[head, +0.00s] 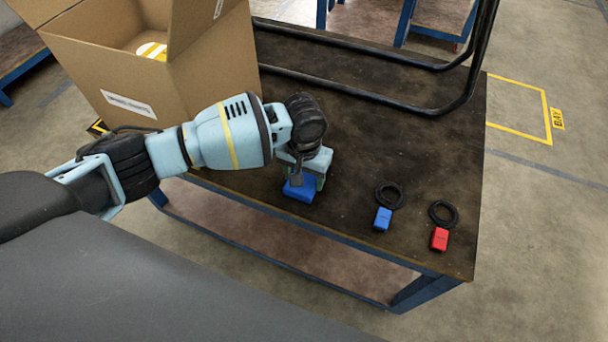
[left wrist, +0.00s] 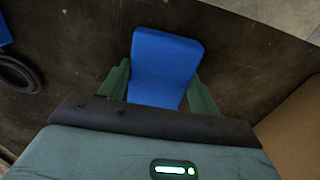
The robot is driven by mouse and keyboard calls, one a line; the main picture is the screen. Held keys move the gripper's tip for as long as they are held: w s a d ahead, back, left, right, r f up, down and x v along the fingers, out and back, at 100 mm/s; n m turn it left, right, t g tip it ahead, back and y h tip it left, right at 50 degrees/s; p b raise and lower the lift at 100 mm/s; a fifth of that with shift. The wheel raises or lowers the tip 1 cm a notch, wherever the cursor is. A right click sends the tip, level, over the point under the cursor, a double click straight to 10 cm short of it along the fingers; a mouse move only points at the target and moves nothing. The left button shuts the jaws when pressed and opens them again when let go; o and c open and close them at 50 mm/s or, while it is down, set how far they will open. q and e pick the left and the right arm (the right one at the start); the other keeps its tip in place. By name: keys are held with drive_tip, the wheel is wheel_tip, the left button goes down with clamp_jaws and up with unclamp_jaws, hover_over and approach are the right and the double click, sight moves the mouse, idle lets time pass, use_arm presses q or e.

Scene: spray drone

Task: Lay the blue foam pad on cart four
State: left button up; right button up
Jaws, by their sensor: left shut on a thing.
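The blue foam pad (head: 300,190) is at the front edge of the dark-topped cart (head: 420,165), under my left gripper (head: 303,178). In the left wrist view the pad (left wrist: 163,65) is a flat blue block between the two green fingers of my left gripper (left wrist: 160,85). The gripper is shut on it, with one finger at each side. I cannot tell whether the pad touches the cart top. No number shows on the cart. My right gripper is in neither view.
An open cardboard box (head: 160,70) stands on the cart at the back left. A blue tag (head: 383,219) and a red tag (head: 440,239), each with a black ring, lie at the front right. Black tubular rails (head: 370,95) run along the back. The middle of the top is clear.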

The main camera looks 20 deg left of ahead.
use_arm(q)
drive_tip(key=shift+f, duration=0.1)
drive_tip(key=o, duration=0.9)
drive_tip(key=shift+f, duration=0.1)
drive_tip(key=shift+o, duration=0.2)
wheel_tip(320, 180, up, 12)
drive_tip(key=p, duration=0.2)
drive_tip(key=shift+r, duration=0.2)
